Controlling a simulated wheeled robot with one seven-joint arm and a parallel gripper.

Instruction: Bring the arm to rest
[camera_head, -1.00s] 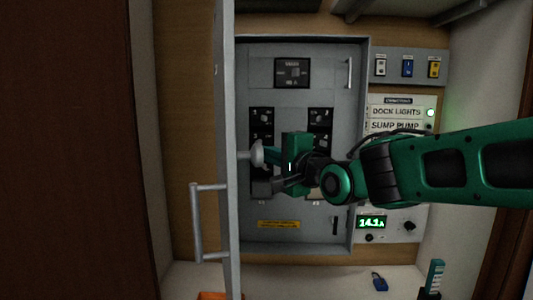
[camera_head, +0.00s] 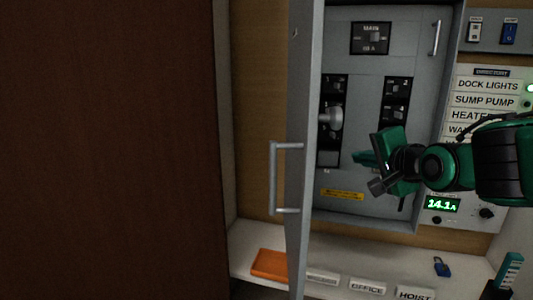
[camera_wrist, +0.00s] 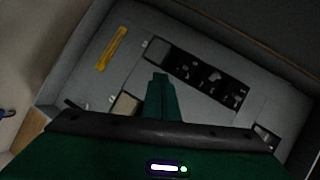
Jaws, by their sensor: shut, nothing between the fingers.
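My gripper (camera_head: 362,160) is green and black and sits in front of the open grey breaker panel (camera_head: 372,198) in the head view. Its fingers are shut together and empty, pointing left, as the wrist view also shows (camera_wrist: 160,82). The forearm reaches in from the right edge. The panel holds a main breaker (camera_head: 371,38) at the top and two columns of black breakers, the left column (camera_head: 333,87) and the right column (camera_head: 396,88). My gripper and wrist hide the lower part of the right column.
The panel door (camera_head: 305,120) stands open with its handle (camera_head: 274,178) to the left. The shelf holds an orange tray (camera_head: 270,263), label plates (camera_head: 367,287) and a blue padlock (camera_head: 441,266).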

